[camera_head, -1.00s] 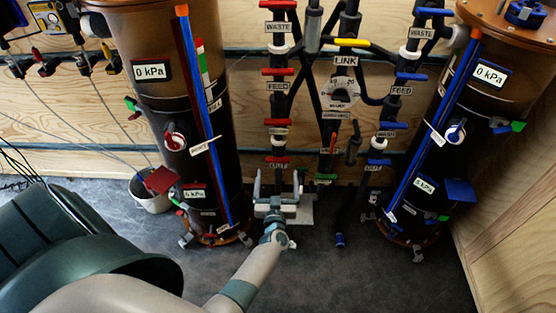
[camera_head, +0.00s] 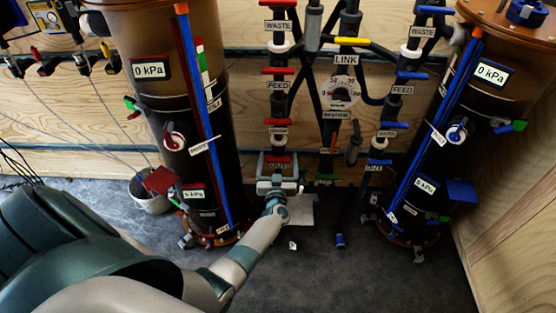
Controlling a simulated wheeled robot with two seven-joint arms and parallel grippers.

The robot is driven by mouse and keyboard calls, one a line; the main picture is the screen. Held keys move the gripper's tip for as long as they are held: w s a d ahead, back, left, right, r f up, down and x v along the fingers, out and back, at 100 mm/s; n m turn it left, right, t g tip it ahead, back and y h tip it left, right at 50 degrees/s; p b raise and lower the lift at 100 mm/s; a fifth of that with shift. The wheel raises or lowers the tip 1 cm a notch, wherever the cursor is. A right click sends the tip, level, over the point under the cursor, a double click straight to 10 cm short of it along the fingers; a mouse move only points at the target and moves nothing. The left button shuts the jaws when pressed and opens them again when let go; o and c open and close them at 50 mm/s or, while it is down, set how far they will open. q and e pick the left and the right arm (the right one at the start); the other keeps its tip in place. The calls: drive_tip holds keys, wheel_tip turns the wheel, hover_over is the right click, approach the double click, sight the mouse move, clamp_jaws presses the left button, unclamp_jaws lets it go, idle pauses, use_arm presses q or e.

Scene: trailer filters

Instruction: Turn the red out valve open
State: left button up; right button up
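The red out valve handle (camera_head: 278,158) lies level across the left black pipe, just above its white OUT label. My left gripper (camera_head: 278,166) is at the foot of that pipe, pointing at the wall. Its two fingers are spread apart, one on each side of the label and handle. I cannot tell whether the fingers touch the handle. The gripper body hides the lower pipe. My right gripper is not in view.
More red handles, such as the feed one (camera_head: 279,71), sit higher on the same pipe. A brown filter column (camera_head: 158,110) stands close on the left, another (camera_head: 430,150) on the right. A blue out handle (camera_head: 379,162) is at right.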

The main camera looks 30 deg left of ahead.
use_arm(q)
drive_tip(key=c, duration=0.8)
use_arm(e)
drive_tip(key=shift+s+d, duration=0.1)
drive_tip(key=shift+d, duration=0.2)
